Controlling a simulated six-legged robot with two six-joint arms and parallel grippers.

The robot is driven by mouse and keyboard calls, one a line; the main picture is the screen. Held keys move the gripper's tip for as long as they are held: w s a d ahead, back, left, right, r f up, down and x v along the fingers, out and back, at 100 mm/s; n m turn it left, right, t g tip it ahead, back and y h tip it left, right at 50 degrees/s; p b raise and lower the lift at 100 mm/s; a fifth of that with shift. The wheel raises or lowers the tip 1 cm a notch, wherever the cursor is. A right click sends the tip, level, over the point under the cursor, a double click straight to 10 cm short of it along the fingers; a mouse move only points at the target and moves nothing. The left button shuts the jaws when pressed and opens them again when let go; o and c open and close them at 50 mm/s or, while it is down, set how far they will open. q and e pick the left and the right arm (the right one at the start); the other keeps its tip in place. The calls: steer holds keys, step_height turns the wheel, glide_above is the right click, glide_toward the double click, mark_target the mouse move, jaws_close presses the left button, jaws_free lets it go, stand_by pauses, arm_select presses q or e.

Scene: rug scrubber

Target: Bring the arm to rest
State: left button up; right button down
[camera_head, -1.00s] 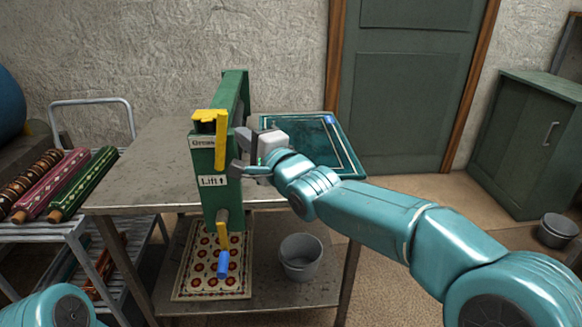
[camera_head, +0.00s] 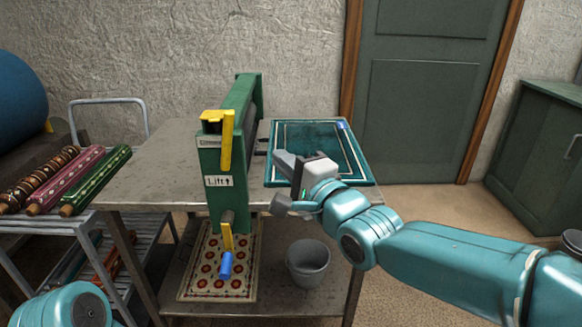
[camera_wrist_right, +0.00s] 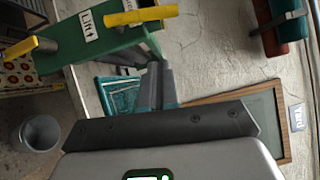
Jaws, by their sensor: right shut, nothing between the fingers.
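My right gripper (camera_head: 284,160) is shut and empty, in front of the right part of the metal table. It is apart from the green press-like machine (camera_head: 222,160), to the machine's right. In the right wrist view its fingers (camera_wrist_right: 156,84) are together with nothing between them. The machine carries a "Lift" label (camera_head: 218,181), a yellow lever (camera_head: 226,140) on top and a blue-handled crank (camera_head: 226,264) below. My left gripper is out of view; only a teal part of my left arm shows at the lower left.
A teal rug (camera_head: 360,172) lies on the metal table (camera_head: 165,180), partly behind my right gripper. A grey bucket (camera_head: 308,265) and a patterned rug (camera_head: 210,288) are on the lower shelf. Rolled rugs (camera_head: 92,180) lie on a rack at left. Floor at right looks open.

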steer(key=shift+s+d+f, duration=0.1)
steer(key=shift+s+d, duration=0.25)
steer(key=shift+s, duration=0.15)
steer(key=shift+d, duration=0.1)
